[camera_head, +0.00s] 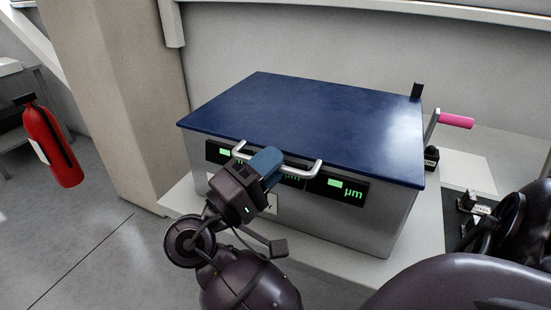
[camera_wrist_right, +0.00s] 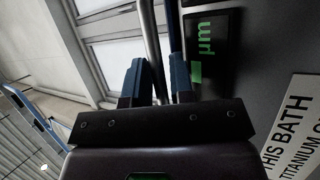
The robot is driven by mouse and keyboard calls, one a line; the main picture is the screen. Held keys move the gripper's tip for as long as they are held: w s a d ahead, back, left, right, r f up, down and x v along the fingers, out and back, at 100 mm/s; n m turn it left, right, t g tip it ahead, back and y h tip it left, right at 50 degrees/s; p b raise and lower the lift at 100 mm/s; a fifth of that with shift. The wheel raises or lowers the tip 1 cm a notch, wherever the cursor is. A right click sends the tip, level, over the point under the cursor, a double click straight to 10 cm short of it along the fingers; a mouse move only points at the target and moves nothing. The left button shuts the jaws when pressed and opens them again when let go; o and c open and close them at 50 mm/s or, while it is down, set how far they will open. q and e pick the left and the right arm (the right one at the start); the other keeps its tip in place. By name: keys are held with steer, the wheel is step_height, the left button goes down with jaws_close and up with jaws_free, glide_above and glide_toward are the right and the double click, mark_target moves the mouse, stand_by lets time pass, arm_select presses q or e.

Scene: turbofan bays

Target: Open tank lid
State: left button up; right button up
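The tank (camera_head: 375,220) is a grey metal box with a flat dark blue lid (camera_head: 310,115), which lies closed on top. A silvery bar handle (camera_head: 316,170) runs along the lid's front edge. My right gripper (camera_head: 268,165) is at the left-middle part of this handle, its blue fingers hiding part of the bar. My left gripper is not in view.
Green displays (camera_head: 345,190) sit on the tank front below the handle. A pink-handled crank (camera_head: 455,120) stands at the tank's right. A sign (camera_wrist_right: 292,130) is on the tank front. A red fire extinguisher (camera_head: 50,145) is at far left, with bare floor between.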

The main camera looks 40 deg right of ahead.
stand_by(0.3)
jaws_close()
steer(key=shift+r, duration=0.1)
